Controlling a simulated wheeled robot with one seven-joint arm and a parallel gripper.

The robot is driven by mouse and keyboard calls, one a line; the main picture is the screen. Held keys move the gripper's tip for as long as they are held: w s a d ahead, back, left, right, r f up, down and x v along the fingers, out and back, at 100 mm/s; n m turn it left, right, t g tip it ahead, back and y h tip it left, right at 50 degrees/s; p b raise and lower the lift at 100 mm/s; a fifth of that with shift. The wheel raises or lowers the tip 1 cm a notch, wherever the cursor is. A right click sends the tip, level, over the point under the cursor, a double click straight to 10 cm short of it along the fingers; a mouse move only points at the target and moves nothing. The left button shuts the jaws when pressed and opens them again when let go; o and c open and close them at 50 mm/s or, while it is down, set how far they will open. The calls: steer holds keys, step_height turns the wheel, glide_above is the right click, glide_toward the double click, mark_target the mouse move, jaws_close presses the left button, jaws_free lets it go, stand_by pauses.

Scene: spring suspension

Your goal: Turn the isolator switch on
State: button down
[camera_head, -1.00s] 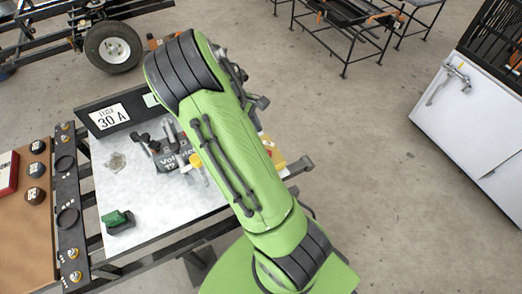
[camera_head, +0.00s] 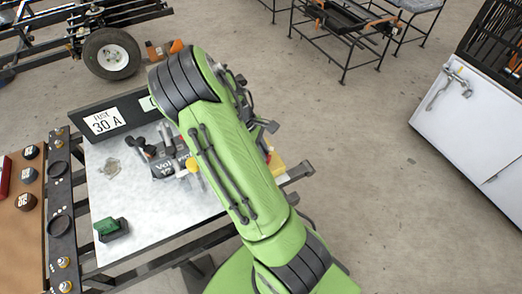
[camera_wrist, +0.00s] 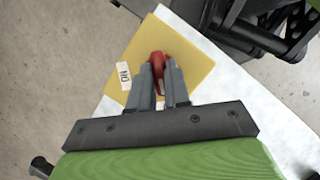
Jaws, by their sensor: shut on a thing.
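In the wrist view the isolator switch has a red handle (camera_wrist: 157,62) on a yellow plate (camera_wrist: 192,58). A white label reading "ON" (camera_wrist: 125,76) is on the plate, left of the handle. My gripper (camera_wrist: 160,72) is over the plate with its two grey fingers shut on the red handle, one on each side. The fingers hide part of the handle. In the head view my green arm covers the switch, and only an edge of the yellow plate (camera_head: 276,163) shows past it.
The white table (camera_head: 170,205) also bears a green-topped block (camera_head: 110,228), a black "Volt" device and a "FUSE 30 A" panel (camera_head: 104,121). A brown board (camera_head: 22,240) with dark round parts lies at left. Dark black parts (camera_wrist: 265,25) stand near the plate in the wrist view.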

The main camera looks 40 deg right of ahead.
steer(key=shift+m, duration=0.3)
steer(key=m+p, duration=0.1)
steer(key=m+y+p, duration=0.1)
steer(key=m, duration=0.1)
steer(key=shift+d+r+y, duration=0.1)
steer(key=shift+d+y, duration=0.05)
steer(key=shift+y, duration=0.15)
steer(key=m+p, duration=0.1)
steer(key=m, duration=0.1)
steer(key=m+y, duration=0.1)
steer(key=m, duration=0.2)
steer(key=shift+d+y+p, duration=0.1)
steer(key=shift+y+p, duration=0.2)
steer(key=shift+p, duration=0.05)
steer(key=m, duration=0.2)
steer(key=m+y+p, duration=0.1)
steer(key=m, duration=0.1)
steer(key=shift+d+m+y, duration=0.15)
steer(key=shift+m+y, duration=0.15)
steer(key=m+t+p, duration=0.1)
steer(key=m, duration=0.1)
steer(key=m+y+p, duration=0.1)
steer(key=m, duration=0.1)
steer(key=shift+s+m+t, duration=0.1)
steer(key=shift+m+t, duration=0.2)
steer(key=shift+t, duration=0.1)
steer(key=shift+d, duration=0.1)
steer(key=c, duration=1.1)
jaws_free()
